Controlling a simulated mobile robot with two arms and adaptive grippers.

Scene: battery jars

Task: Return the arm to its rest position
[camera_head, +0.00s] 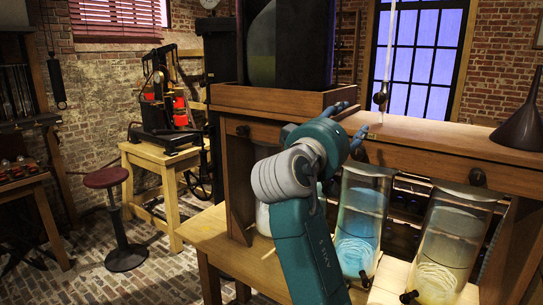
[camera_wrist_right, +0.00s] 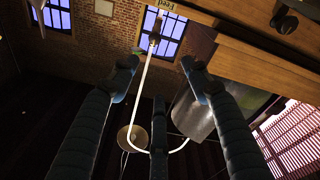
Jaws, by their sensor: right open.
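My right arm (camera_head: 300,225), teal with a grey wrist band, rises from the bottom middle of the head view. Its gripper (camera_head: 355,124) is beside the front edge of the wooden bench, above the left glass jar. In the right wrist view the fingers of this gripper (camera_wrist_right: 160,76) are spread apart, with nothing clasped between them. A pale looped tube (camera_wrist_right: 144,88) shows behind the fingers; its distance from them is unclear. My left gripper does not show in either view.
A dark funnel (camera_head: 522,125) sits on the shelf's right end. A big dark box (camera_head: 305,45) stands at the upper middle. A stool (camera_head: 106,178) stands on open brick floor at left.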

